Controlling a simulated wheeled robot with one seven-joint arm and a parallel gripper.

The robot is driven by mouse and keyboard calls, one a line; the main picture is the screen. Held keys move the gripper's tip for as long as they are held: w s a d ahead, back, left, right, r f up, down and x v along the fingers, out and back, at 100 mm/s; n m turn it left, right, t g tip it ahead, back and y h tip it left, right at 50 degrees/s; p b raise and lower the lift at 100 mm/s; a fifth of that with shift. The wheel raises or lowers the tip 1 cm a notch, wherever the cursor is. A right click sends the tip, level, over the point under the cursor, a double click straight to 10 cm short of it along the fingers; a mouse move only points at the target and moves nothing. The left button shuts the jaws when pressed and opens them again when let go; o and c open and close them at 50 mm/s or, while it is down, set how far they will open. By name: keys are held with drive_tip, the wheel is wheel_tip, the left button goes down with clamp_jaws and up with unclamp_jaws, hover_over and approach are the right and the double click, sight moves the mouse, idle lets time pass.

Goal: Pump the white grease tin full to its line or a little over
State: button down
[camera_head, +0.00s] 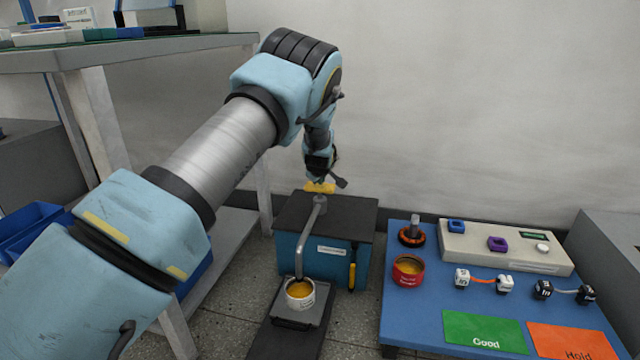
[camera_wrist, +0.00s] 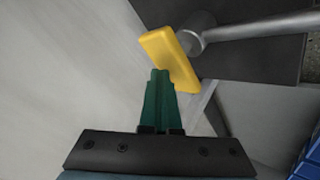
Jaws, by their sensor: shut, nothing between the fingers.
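The white grease tin (camera_head: 299,301) stands upright on a dark stand, under the end of the grey spout (camera_head: 310,243). Amber grease shows inside it; its fill line is too small to make out. The spout comes from a blue pump box (camera_head: 308,258) with a dark top. A yellow pump handle (camera_head: 320,188) shows above the box, and it fills the upper middle of the wrist view (camera_wrist: 170,60). My gripper (camera_head: 325,178) is at the handle, its green fingers (camera_wrist: 158,76) shut and empty. The fingertips overlap the handle's edge in the wrist view; I cannot tell if they touch.
A blue table (camera_head: 415,325) at right holds a red tin (camera_head: 408,271), a motor part (camera_head: 412,235), a pale console (camera_head: 505,247), cable connectors, and green and orange cards. A shelf bench (camera_head: 130,52) stands at left, with blue bins (camera_head: 35,225) below.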

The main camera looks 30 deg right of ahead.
sight(321, 187)
drive_tip(key=shift+r, duration=0.55)
drive_tip(key=shift+r+p, duration=0.15)
drive_tip(key=shift+p, duration=0.15)
wheel_tip(321, 187, up, 5)
drive_tip(key=p, duration=0.3)
idle(0.6)
